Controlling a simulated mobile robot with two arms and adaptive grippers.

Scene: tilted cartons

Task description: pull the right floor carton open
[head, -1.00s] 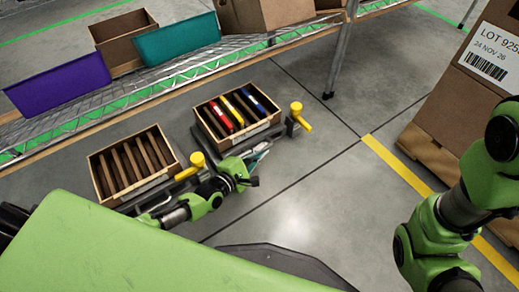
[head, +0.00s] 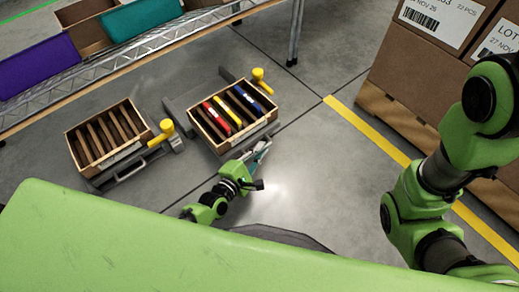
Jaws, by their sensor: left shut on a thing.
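The right floor carton (head: 212,139) is an open wooden box holding a red, a yellow and a blue item between dividers. It sits forward of its grey base (head: 186,100), which shows bare behind it. A yellow knob (head: 260,76) stands at the base's right side, now beside the carton's rear corner. My left gripper (head: 260,149) is at the carton's front edge, shut on its front handle; the fingers hide most of the handle. My right arm shows at the right, but its gripper is outside the view.
The left floor carton (head: 78,157) with brown dividers sits on its own base with a yellow knob (head: 163,130). A wire shelf (head: 150,57) with bins stands behind. Stacked cartons (head: 408,75) on a pallet stand at right beyond a yellow floor line. The floor between is clear.

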